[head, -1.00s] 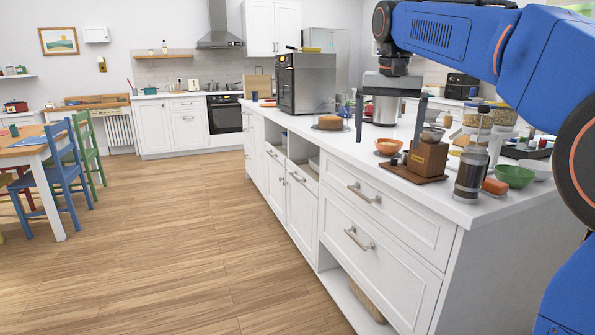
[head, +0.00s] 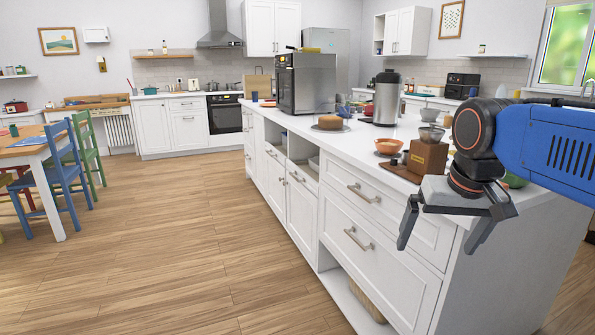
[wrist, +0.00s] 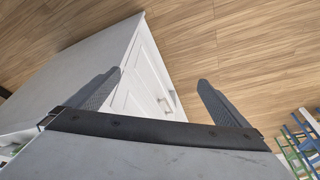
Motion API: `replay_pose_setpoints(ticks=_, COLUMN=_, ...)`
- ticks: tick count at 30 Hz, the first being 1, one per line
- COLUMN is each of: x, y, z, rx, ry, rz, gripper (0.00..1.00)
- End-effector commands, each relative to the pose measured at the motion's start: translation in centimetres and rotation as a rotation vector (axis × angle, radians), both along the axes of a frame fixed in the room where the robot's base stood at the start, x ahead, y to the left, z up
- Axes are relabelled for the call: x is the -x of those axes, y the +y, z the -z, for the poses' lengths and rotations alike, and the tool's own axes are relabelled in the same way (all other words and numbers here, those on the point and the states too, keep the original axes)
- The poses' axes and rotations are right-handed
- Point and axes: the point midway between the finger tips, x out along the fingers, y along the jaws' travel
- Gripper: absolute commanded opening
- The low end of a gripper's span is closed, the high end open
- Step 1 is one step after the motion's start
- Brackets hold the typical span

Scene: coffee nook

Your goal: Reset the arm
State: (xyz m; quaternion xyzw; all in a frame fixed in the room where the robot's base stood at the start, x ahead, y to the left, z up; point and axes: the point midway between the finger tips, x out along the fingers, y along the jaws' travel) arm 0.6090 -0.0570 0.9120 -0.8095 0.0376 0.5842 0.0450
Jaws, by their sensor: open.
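My gripper (head: 436,246) is open and empty in the head view, in front of the white island counter's right end. Its fingers point down and hang apart over the drawer fronts. My blue arm reaches in from the right edge and hides part of the counter's right end.
The white island (head: 345,155) holds a wooden grinder box (head: 427,160), an orange bowl (head: 388,146), a cake (head: 330,122), a steel dispenser (head: 386,98) and an oven (head: 306,83). The wood floor (head: 170,255) is clear. A blue chair (head: 62,172) stands left.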

Motion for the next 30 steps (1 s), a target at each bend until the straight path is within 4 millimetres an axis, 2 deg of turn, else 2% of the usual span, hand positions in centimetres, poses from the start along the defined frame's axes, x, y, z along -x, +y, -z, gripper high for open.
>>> replay_pose_setpoints(ticks=1, x=1.7, y=-0.2, z=1.6, rx=0.003, ry=-0.009, rz=-0.011, gripper=1.0)
replay_pose_setpoints(ticks=9, x=8.5, y=-1.0, z=9.9, rx=0.021, ry=-0.062, rz=-0.077, gripper=1.0)
replay_pose_setpoints(ticks=15, x=11.3, y=-1.2, z=14.0, rx=0.033, ry=-0.086, rz=-0.108, gripper=1.0)
replay_pose_setpoints(ticks=19, x=11.9, y=-1.2, z=15.0, rx=0.036, ry=-0.093, rz=-0.114, gripper=1.0)
replay_pose_setpoints(ticks=30, x=11.9, y=-1.2, z=15.0, rx=0.036, ry=-0.094, rz=-0.115, gripper=1.0)
